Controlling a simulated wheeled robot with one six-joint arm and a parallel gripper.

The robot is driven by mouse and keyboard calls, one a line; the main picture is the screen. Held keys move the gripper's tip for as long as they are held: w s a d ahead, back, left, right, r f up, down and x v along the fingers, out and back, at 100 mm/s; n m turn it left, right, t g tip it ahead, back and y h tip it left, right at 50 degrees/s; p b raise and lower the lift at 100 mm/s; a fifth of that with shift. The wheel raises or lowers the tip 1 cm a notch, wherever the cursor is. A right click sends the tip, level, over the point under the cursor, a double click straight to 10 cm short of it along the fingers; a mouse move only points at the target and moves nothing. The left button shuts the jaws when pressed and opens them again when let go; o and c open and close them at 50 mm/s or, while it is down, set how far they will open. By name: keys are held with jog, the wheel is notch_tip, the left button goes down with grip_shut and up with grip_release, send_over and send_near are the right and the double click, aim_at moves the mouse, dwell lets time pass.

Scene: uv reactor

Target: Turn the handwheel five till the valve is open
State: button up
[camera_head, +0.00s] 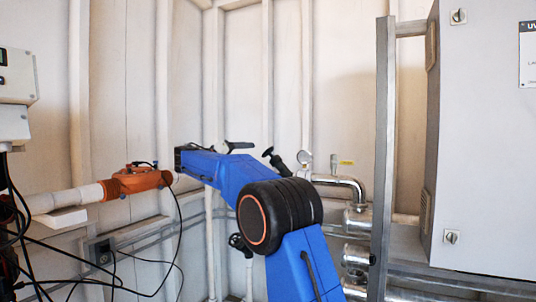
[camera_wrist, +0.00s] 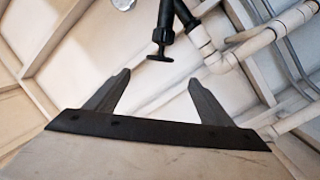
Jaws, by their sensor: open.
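In the wrist view a black valve (camera_wrist: 166,22) on white pipe ends in a small black handwheel (camera_wrist: 160,58), seen nearly edge-on. My gripper (camera_wrist: 157,88) is open and empty, its two grey fingers spread apart. The handwheel shows above and between the fingertips in the picture, apart from them. In the head view one black handwheel (camera_head: 267,152) sits on a tilted black stem behind my blue arm. Another black handwheel (camera_head: 237,241) is lower, left of my arm's black joint. I see no number on either, and cannot tell which one the wrist view shows. My fingers are not clear in the head view.
A grey cabinet (camera_head: 485,140) and metal post (camera_head: 384,150) fill the right side. An orange fitting (camera_head: 137,182) on white pipe and hanging black cables are at left.

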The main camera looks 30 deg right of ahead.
aim_at(268, 152)
jog(key=x, duration=1.7)
jog(key=shift+c, duration=0.3)
jog(key=c, duration=0.9)
